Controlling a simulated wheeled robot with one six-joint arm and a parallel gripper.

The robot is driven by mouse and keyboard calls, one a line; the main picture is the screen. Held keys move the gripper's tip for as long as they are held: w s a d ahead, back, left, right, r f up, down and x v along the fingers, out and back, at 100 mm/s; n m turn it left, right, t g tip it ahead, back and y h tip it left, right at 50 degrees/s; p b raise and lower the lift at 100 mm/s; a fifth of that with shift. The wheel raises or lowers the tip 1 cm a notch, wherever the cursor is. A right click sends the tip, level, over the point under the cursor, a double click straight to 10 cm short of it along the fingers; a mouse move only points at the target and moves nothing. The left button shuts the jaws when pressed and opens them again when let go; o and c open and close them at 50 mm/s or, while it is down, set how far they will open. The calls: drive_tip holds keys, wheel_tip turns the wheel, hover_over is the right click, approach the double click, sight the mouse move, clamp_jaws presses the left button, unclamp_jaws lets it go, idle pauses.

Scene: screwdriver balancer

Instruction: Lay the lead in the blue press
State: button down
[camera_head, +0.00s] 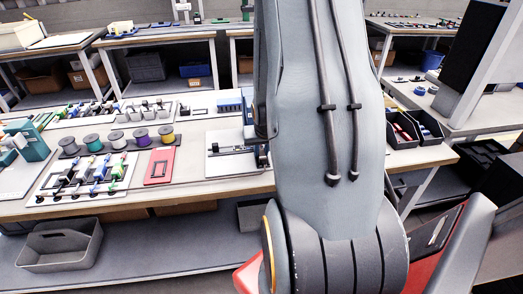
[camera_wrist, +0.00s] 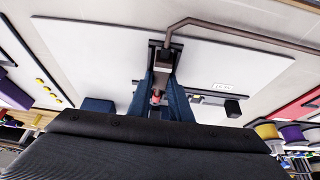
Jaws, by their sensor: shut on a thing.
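In the wrist view, my gripper (camera_wrist: 163,76) has two blue fingers pointing away from the camera over a white board (camera_wrist: 105,50). They are shut on a small part, where a dark grey block (camera_wrist: 165,57) and a reddish bit show. A brown bent lead (camera_wrist: 245,38) appears to run from near the block off to the right; I cannot tell whether it is fixed to it. In the head view, my arm hides most of the gripper. A blue block-like fixture (camera_head: 230,104) stands beside the arm at the bench's back; I cannot tell whether it is the blue press.
In the head view, several spools (camera_head: 115,139), a red plate (camera_head: 159,166) and a board of small parts (camera_head: 60,179) lie left of the white board (camera_head: 228,166). Black bins (camera_head: 402,130) stand right of my arm. A grey tub (camera_head: 60,246) is on the lower shelf.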

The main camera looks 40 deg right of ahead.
drive_tip(key=c, duration=1.5)
unclamp_jaws()
drive_tip(key=shift+c, duration=0.2)
drive_tip(key=shift+r, duration=0.1)
drive_tip(key=v, duration=0.7)
drive_tip(key=shift+s+r, duration=0.15)
drive_tip(key=shift+r, duration=0.1)
drive_tip(key=shift+a, duration=0.1)
